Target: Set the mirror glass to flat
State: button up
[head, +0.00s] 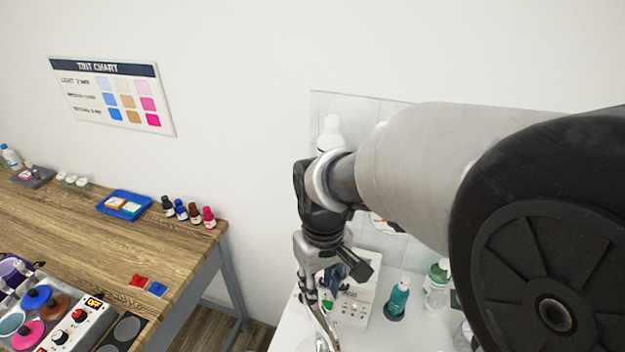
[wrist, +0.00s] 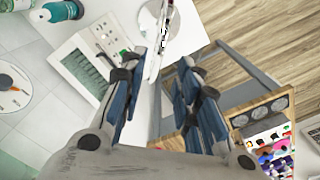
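I cannot pick out the mirror glass with certainty in either view. My gripper (wrist: 165,64) is open in the wrist view, its two blue-and-grey fingers apart with nothing clearly held between them. Beyond the fingertips lies a thin white and silver piece (wrist: 154,62), which I cannot identify. In the head view my gripper (head: 322,288) points down over the white table, close to a pale box (head: 352,308) with a green button and small controls. The box also shows left of the fingers in the wrist view (wrist: 84,62). My arm hides much of the area behind it.
Teal bottle (head: 397,299) and green-capped bottle (head: 436,286) stand right of the box. A round white disc (wrist: 12,92) shows at the wrist view's left. A wooden bench (head: 75,232) at left holds a blue tray (head: 124,205), small bottles and a dye heater (head: 80,328).

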aim_at(321, 316)
notch_tip(321, 316, down, 12)
jog(key=shift+b, duration=1)
grip_shut()
